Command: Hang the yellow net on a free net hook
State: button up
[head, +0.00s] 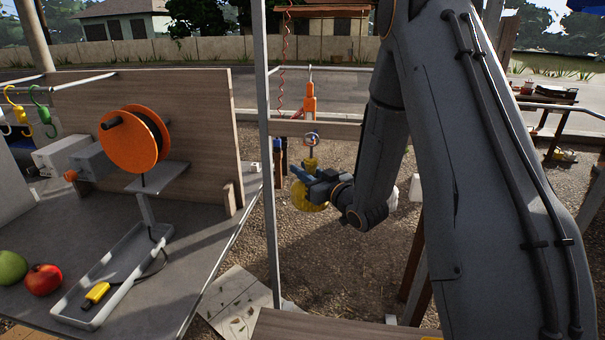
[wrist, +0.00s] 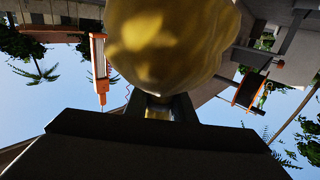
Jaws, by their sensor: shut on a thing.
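The yellow net (head: 308,198) is a rounded bulging bundle below my gripper (head: 312,180) in the head view. It fills the upper middle of the wrist view (wrist: 170,45). My gripper is shut on it near its top. A yellow neck piece (head: 311,163) rises above the jaws, just below a small metal ring or hook (head: 312,139) under an orange hanging scale (head: 310,103). I cannot tell whether they are joined. A yellow hook (head: 15,97) and a green hook (head: 42,108) hang from a rail at far left, both apart from my gripper.
A grey counter (head: 150,300) at left holds an orange reel (head: 133,139), a white tray (head: 75,303), a red fruit (head: 43,280) and a green fruit (head: 11,267). A metal post (head: 265,150) stands between counter and gripper. Gravel ground lies below.

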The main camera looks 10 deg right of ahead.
jog(key=shift+w+d+f+b, duration=0.15)
jog(key=shift+w+d+b, duration=0.1)
jog(key=shift+w, duration=0.35)
jog(key=shift+w+d+f+b, duration=0.1)
jog(key=shift+w+d+b, duration=0.2)
jog(key=shift+w, duration=0.35)
jog(key=shift+w+d+f+b, duration=0.15)
jog(key=shift+w+d+b, duration=0.1)
jog(key=shift+w, duration=0.35)
jog(key=o, duration=1.1)
jog(key=shift+f, duration=0.1)
